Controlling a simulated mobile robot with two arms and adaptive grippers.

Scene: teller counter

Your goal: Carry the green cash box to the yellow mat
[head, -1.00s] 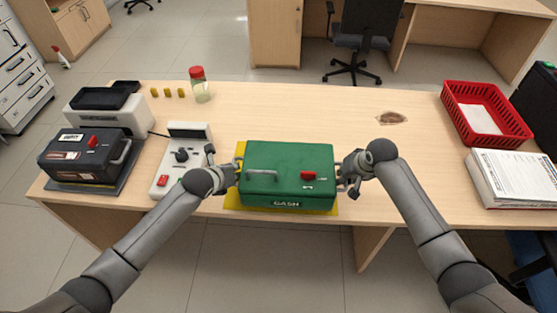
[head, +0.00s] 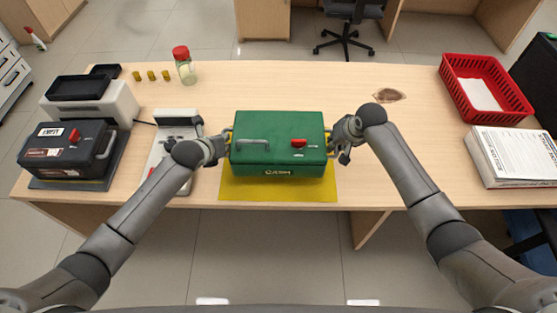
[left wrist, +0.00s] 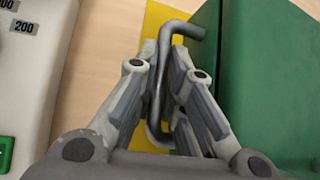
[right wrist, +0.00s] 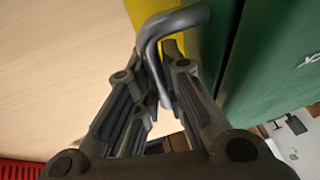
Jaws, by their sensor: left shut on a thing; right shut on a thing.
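The green cash box (head: 280,155) is upright over the yellow mat (head: 280,190), whose front strip shows bare. I cannot tell whether the box touches the mat. My left gripper (head: 224,145) is at the box's left side, shut on its grey side handle, which shows in the left wrist view (left wrist: 183,27). My right gripper (head: 336,140) is at the right side, shut on the other side handle, seen in the right wrist view (right wrist: 185,18). The box's underside and most of the mat are hidden.
A grey keypad device (head: 175,118) stands just left of my left gripper. A dark cash box (head: 62,150) and a jar with a red lid (head: 185,70) are further left. A red basket (head: 445,75) and paper stack (head: 515,155) are at right. The counter behind the box is clear.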

